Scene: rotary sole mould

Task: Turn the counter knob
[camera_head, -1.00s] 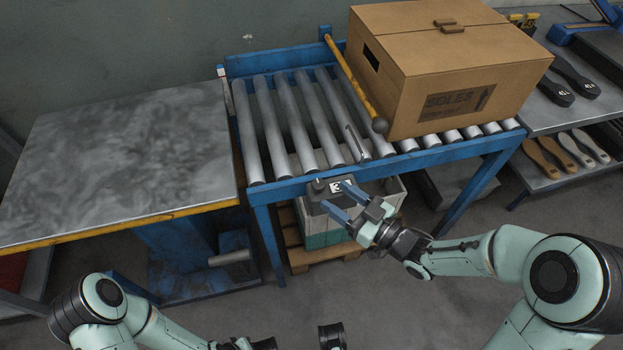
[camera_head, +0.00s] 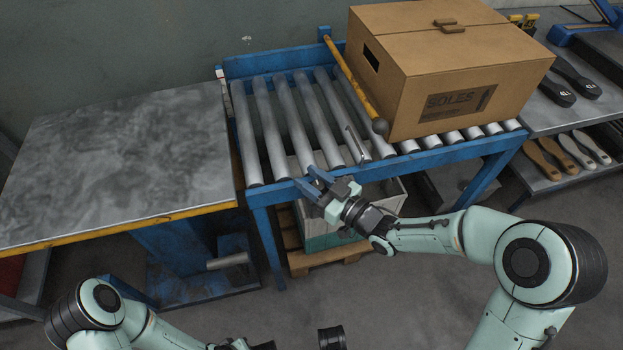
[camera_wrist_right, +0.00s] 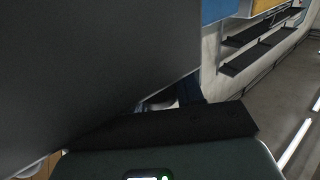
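The counter is fixed at the front rail of the roller conveyor (camera_head: 420,160). My right gripper now covers it, so neither its knob nor its number shows in the head view. My right gripper (camera_head: 312,181) is at the rail with its two blue fingers a little apart, right where the counter sits. Whether the fingers touch or clamp the knob cannot be seen. In the right wrist view a large dark grey surface (camera_wrist_right: 90,60) fills the left side, very close, and hides the knob. My left forearm reaches the bottom edge of the head view; its fingers are not visible.
A cardboard box (camera_head: 455,95) marked SOLES stands on the rollers at right, beside a yellow bar (camera_head: 350,75) with a dark ball end. A grey bench (camera_head: 115,155) stands left. A crate (camera_head: 330,235) sits on a pallet below.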

